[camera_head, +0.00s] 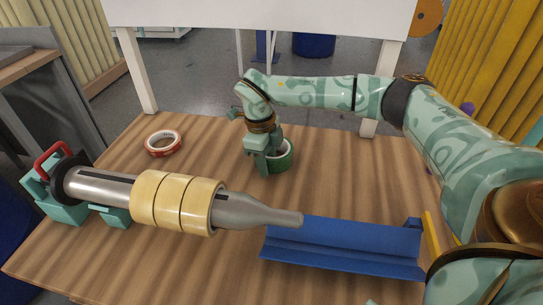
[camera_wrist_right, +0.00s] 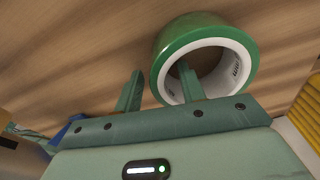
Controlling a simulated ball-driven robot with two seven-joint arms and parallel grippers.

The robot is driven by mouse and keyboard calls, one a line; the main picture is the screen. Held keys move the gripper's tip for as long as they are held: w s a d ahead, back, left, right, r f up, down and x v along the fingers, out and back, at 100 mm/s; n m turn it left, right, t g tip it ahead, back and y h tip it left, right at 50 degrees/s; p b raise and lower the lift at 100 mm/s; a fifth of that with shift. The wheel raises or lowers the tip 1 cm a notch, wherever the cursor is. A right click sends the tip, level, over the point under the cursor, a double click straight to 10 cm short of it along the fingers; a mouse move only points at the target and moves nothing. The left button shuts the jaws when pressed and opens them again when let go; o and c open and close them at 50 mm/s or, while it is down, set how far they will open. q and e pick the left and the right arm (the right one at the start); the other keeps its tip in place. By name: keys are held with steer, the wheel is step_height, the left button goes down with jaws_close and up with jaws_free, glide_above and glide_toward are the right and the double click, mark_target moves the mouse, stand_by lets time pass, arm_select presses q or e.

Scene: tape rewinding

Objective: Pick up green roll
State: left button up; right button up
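The green roll (camera_head: 284,167) lies on the wooden table, a ring with a green outside and a white core. My right gripper (camera_head: 264,167) reaches down at its left side and hides part of it. In the right wrist view the roll (camera_wrist_right: 201,34) shows its white core and open hole. There my right gripper (camera_wrist_right: 161,74) is open, with one finger outside the roll and the other overlapping its hole. The roll's wall shows between them, with a small gap to the outer finger. My left gripper is not in view.
A red-and-white roll (camera_head: 163,144) lies at the back left. A metal spindle (camera_head: 250,211) with several yellow rolls (camera_head: 177,200) crosses the left front on teal supports. A blue tray (camera_head: 343,245) lies at the front right. The table (camera_head: 210,150) is clear between the two loose rolls.

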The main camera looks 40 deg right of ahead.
steer(key=shift+r, duration=0.2)
jaws_close()
